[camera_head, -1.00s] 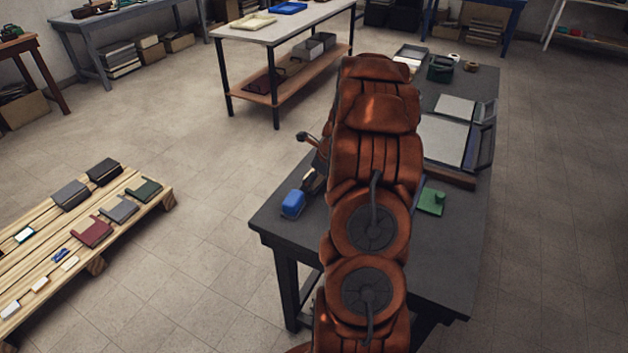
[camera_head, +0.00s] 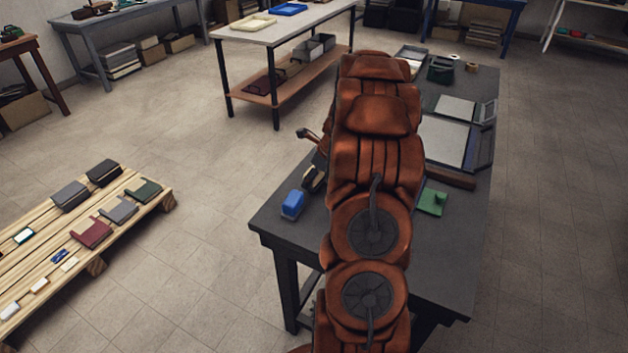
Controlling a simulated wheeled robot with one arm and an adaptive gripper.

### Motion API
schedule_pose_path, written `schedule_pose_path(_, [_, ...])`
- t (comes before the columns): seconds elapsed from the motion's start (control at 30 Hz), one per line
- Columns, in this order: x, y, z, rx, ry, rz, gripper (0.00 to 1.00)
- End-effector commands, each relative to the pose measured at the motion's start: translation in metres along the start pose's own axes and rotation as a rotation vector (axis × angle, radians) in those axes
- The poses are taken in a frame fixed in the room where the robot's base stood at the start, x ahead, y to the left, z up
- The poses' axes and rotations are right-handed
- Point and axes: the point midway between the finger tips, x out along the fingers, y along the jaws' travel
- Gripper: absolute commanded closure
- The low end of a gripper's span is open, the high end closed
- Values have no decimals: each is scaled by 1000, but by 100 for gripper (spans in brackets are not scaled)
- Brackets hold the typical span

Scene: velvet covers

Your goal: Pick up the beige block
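I cannot make out a block that is clearly beige on the dark table (camera_head: 268,221); my orange arm covers much of the tabletop. Small pale blocks lie on the wooden pallet at the lower left, one off-white (camera_head: 40,285) and one cream (camera_head: 69,264), too small to be sure of their colour. My gripper (camera_head: 314,180) shows only partly at the left edge of my arm, low over the table and just behind a blue block (camera_head: 292,204). Its fingertips are mostly hidden, so its opening and any hold are unclear.
A green piece (camera_head: 432,201) and a grey-white panel (camera_head: 445,141) lie right of my arm. The pallet (camera_head: 137,213) holds several dark, grey and red covers. A grey table (camera_head: 275,32) with trays stands behind. The floor between pallet and dark table is clear.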

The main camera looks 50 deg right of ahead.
Motion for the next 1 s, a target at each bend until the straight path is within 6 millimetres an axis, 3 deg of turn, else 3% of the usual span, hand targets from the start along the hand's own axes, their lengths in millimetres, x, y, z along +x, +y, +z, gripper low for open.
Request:
schedule_pose_path(0.2, [-22,0,9,-3,0,-2,63])
schedule_pose_path(0.47, [-35,11,-20,3,-1,2,63])
schedule_pose_path(1.0, [-82,43,-106,2,-1,-2,63])
